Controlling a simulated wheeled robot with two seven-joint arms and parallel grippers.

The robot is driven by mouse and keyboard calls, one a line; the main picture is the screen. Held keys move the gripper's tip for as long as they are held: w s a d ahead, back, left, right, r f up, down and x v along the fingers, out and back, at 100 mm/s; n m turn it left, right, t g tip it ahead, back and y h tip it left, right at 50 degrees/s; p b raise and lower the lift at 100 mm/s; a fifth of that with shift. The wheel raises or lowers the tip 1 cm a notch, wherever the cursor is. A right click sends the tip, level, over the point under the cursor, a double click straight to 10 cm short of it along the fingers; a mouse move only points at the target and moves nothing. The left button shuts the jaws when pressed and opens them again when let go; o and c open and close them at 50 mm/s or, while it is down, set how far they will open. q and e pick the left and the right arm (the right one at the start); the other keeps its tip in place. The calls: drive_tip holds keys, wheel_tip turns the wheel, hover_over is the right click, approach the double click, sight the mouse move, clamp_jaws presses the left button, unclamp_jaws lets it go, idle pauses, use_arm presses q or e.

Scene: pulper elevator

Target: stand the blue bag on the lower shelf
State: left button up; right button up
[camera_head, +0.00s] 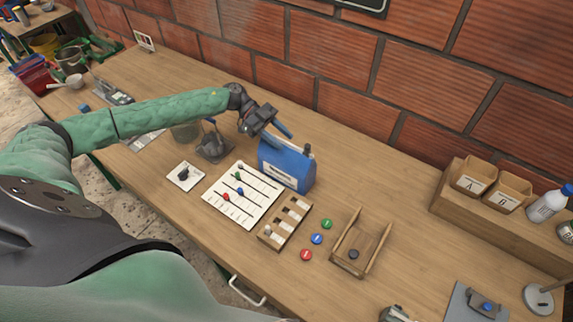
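The blue bag (284,166) stands upright on the wooden workbench, near the middle of the view, with a pale label on its front. My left gripper (284,140) is just above and behind the bag's top left part. Its two fingers look spread apart, with nothing visible between them. I cannot tell whether a finger touches the bag. My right gripper does not show clearly. No shelf clearly recognisable as the lower one shows.
A slider board (243,196), a slotted wooden rack (285,222), several coloured discs (317,239) and a wooden tray (345,257) lie in front of the bag. A raised ledge (445,198) with bins A and B stands at right. Bench behind the bag is clear.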

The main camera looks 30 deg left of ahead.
use_arm(q)
drive_tip(key=shift+d+f, duration=0.15)
drive_tip(key=shift+d, duration=0.2)
clamp_jaws()
idle(0.9)
